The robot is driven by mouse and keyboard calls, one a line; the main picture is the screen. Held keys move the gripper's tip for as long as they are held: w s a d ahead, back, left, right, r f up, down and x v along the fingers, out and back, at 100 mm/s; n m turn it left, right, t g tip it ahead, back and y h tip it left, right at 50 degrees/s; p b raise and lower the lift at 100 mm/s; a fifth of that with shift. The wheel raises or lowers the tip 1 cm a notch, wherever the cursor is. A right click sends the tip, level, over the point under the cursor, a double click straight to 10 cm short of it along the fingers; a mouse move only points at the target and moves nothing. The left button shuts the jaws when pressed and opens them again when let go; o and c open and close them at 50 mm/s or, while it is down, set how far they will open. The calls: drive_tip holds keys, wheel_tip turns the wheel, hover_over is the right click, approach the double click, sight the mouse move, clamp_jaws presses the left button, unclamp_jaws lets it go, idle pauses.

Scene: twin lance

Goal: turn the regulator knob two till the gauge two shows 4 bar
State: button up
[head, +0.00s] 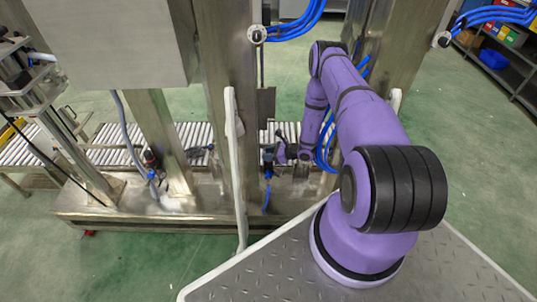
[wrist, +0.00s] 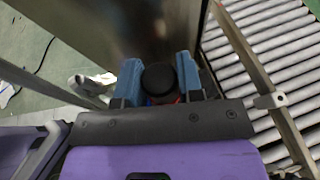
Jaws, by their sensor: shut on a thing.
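In the wrist view a round black knob (wrist: 158,78) sits between the two blue fingers of my gripper (wrist: 160,86). The fingers are shut on its left and right sides. A little red shows just below the knob. In the head view my gripper (head: 284,152) is small and dark beside the right regulator (head: 268,160), which has a blue hose below it; the knob cannot be made out there. Another regulator (head: 150,160) with a bit of red is on the left post. No readable gauge dial shows in either view, so the pressure cannot be told.
Steel posts (head: 228,70) rise on both sides of my arm. A roller conveyor (head: 195,133) runs behind, and its rollers fill the right of the wrist view. A white upright rail (head: 236,165) stands left of my gripper. Blue hoses (head: 325,155) hang close to my arm.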

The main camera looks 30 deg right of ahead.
drive_tip(key=n+g+y, duration=0.2)
drive_tip(key=n, duration=0.1)
drive_tip(key=n+g+y, duration=0.1)
drive_tip(key=n+g, duration=0.1)
drive_tip(key=g, duration=0.1)
drive_tip(key=shift+n+g+y, duration=0.3)
drive_tip(key=shift+n+y, duration=0.1)
drive_tip(key=n+g, duration=0.5)
drive_tip(key=g, duration=0.1)
drive_tip(key=shift+n+y, duration=0.3)
drive_tip(key=shift+g, duration=0.5)
drive_tip(key=o, duration=0.9)
drive_tip(key=shift+t, duration=0.3)
